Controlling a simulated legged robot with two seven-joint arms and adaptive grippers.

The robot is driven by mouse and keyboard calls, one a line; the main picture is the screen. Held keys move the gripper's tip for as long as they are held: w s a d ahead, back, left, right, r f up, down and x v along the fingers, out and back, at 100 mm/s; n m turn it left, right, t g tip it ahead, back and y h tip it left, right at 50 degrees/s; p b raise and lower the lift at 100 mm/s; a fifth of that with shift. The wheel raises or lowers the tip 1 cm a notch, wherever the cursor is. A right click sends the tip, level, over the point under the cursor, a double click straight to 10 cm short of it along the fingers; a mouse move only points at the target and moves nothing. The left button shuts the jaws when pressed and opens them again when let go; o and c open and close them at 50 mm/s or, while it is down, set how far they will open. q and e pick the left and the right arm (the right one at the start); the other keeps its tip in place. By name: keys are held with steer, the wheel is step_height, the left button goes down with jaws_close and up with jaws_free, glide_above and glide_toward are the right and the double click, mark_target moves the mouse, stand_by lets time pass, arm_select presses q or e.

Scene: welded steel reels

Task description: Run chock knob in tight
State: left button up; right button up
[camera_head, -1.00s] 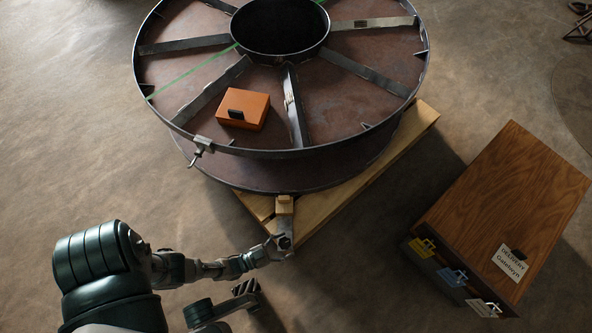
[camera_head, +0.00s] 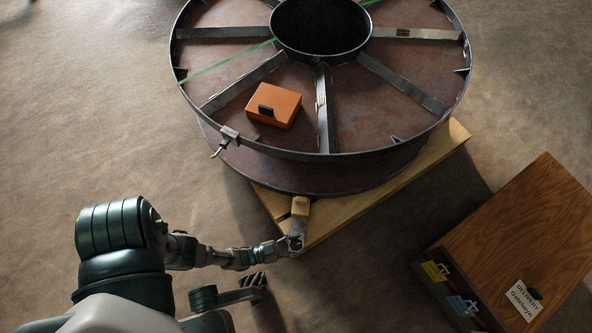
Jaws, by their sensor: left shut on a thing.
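A small wooden chock (camera_head: 300,206) with a grey metal bracket (camera_head: 298,226) stands at the near edge of the large steel reel (camera_head: 310,155), on the timber base. My left gripper (camera_head: 294,244) is at the bracket's near end, shut on a small dark part there that I take for the chock knob. The fingers largely hide the knob, so I cannot tell how far in it is.
An orange box (camera_head: 274,106) lies on the reel's upper flange, and a clamp (camera_head: 229,134) is on its rim. A wooden cabinet (camera_head: 515,235) with coloured padlock-shaped tags stands at the right. The timber base (camera_head: 400,185) juts out right of the chock. Open floor lies left.

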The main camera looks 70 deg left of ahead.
arm_select(q)
steer(key=shift+w+d+r+h, duration=0.1)
steer(key=shift+w+r+h, duration=0.1)
steer(key=shift+h, duration=0.1)
steer(key=m+h, duration=0.2)
steer(key=h, duration=0.1)
steer(key=shift+m+g+h, duration=0.3)
steer(key=shift+m+h, duration=0.1)
steer(key=shift+m+g+h, duration=0.7)
steer(key=shift+m+h, duration=0.6)
steer(key=shift+h, duration=0.6)
steer(key=shift+w+m+g+h, duration=0.1)
steer(key=shift+m+g+h, duration=0.3)
steer(key=shift+h, duration=0.2)
steer(key=o, duration=1)
steer(key=shift+o, duration=0.9)
steer(key=shift+f, duration=0.1)
steer(key=shift+s, duration=0.2)
steer(key=shift+s+y, duration=0.1)
steer(key=shift+y, duration=0.3)
